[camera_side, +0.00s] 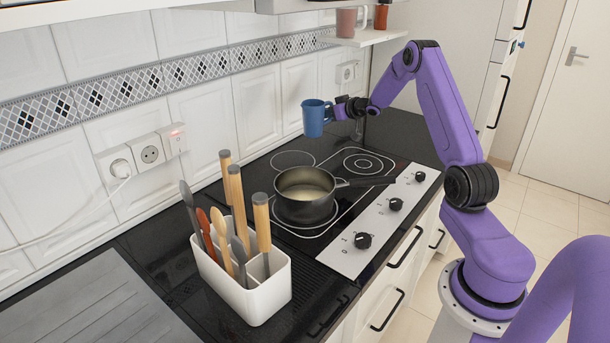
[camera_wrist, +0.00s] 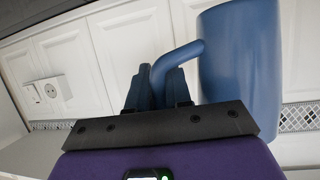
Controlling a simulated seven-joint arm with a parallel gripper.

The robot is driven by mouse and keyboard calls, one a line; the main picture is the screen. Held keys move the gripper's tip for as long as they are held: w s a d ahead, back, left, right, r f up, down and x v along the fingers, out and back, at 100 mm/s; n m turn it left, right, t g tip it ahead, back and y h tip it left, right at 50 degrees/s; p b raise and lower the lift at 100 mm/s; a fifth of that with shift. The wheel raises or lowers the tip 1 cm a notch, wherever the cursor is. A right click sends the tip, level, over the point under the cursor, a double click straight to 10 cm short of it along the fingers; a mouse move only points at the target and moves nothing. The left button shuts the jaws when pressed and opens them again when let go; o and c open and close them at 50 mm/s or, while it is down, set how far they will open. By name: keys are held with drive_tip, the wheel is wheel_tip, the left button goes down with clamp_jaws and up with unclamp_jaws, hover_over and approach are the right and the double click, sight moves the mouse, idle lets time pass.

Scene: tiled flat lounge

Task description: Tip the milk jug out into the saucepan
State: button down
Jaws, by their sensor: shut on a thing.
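The blue milk jug (camera_side: 314,118) is held in the air above the back of the cooktop, upright or nearly so in the side view. My gripper (camera_side: 341,109) is shut on the jug's handle, to the right of its body. In the wrist view the jug (camera_wrist: 240,55) fills the upper right, and the fingers of my gripper (camera_wrist: 160,85) close on its handle. The dark saucepan (camera_side: 306,203) stands on the cooktop, in front of and below the jug. Its handle points right, and pale content shows inside. The jug's inside is hidden.
A white utensil holder (camera_side: 262,296) with several tall wooden-handled tools stands left of the saucepan on the black counter. The cooktop's knobs (camera_side: 363,240) line its front edge. A shelf (camera_side: 362,38) with mugs is above. The rear cooktop zones are clear.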

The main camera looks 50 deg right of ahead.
sight(315, 125)
drive_tip(key=a+f+n+y, duration=0.3)
drive_tip(key=a+y, duration=0.1)
drive_tip(key=shift+w+a+n, duration=0.1)
drive_tip(key=shift+w+n, duration=0.3)
drive_tip(key=s+a+f+n+y, duration=0.1)
drive_tip(key=f, duration=0.1)
drive_tip(key=a+f+n+g+y, duration=0.1)
drive_tip(key=f+n+y, duration=0.1)
drive_tip(key=s+a+f+n+g+y, duration=0.1)
drive_tip(key=y, duration=0.1)
drive_tip(key=shift+s+a+f+n, duration=0.3)
drive_tip(key=shift+s+a+f, duration=0.05)
drive_tip(key=shift+a+f, duration=0.05)
drive_tip(key=shift+r, duration=0.1)
drive_tip(key=a+r+n+h, duration=0.1)
drive_tip(key=r, duration=0.2)
drive_tip(key=s+a+r+n+h, duration=0.1)
drive_tip(key=r, duration=0.2)
drive_tip(key=a+r+n, duration=0.1)
drive_tip(key=r, duration=0.2)
drive_tip(key=shift+s+a+r+n+t+h, duration=0.15)
drive_tip(key=shift+s+a+n+t+h, duration=0.15)
drive_tip(key=shift+a+h, duration=0.1)
drive_tip(key=shift+s+a+r+n+t+h, duration=0.35)
drive_tip(key=shift+a+r+n+h, duration=0.2)
drive_tip(key=shift+a+r, duration=0.3)
drive_tip(key=shift+s+a+r+n+h, duration=0.1)
drive_tip(key=shift+s+a+n+h, duration=0.25)
drive_tip(key=shift+n, duration=0.3)
